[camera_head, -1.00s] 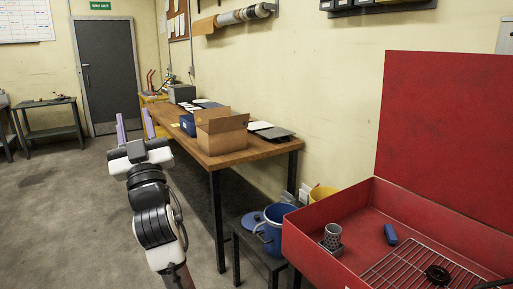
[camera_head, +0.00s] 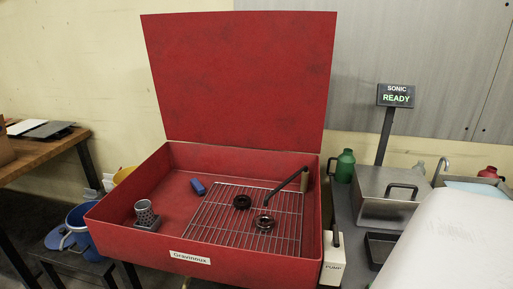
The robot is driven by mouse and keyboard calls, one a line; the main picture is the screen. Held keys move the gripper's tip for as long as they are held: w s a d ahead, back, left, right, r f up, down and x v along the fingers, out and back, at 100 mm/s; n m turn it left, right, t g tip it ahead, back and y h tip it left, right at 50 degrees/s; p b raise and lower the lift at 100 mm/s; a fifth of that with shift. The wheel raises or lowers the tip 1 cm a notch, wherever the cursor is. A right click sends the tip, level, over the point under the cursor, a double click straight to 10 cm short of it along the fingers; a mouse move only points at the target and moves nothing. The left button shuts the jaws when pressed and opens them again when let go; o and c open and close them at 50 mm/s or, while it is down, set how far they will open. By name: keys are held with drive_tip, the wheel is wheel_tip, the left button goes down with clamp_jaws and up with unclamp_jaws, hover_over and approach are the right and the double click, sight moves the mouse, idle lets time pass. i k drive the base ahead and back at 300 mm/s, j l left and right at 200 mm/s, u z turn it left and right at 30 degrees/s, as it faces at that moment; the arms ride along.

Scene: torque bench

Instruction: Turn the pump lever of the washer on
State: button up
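The washer (camera_head: 120,225) is a red open-topped tub with its red lid (camera_head: 235,80) raised upright behind it. A small white box (camera_head: 333,270) labelled PUMP is at its front right corner, outside the wall. A short dark upright lever (camera_head: 336,237) shows at the top of this box. It is too small to tell which setting it is in. My gripper is out of view now.
In the tub are a wire rack (camera_head: 215,215), a black bent spout (camera_head: 285,187), dark rings, a blue block (camera_head: 198,187) and a metal mesh cup (camera_head: 146,213). To the right, a bench holds a grey lidded box (camera_head: 385,205) and a SONIC READY display (camera_head: 396,96).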

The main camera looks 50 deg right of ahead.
sight(335, 242)
drive_tip(key=z, duration=1.75)
drive_tip(key=l, duration=0.35)
drive_tip(key=k+l+z, duration=0.1)
drive_tip(key=l, duration=0.25)
drive_tip(key=i, duration=0.4)
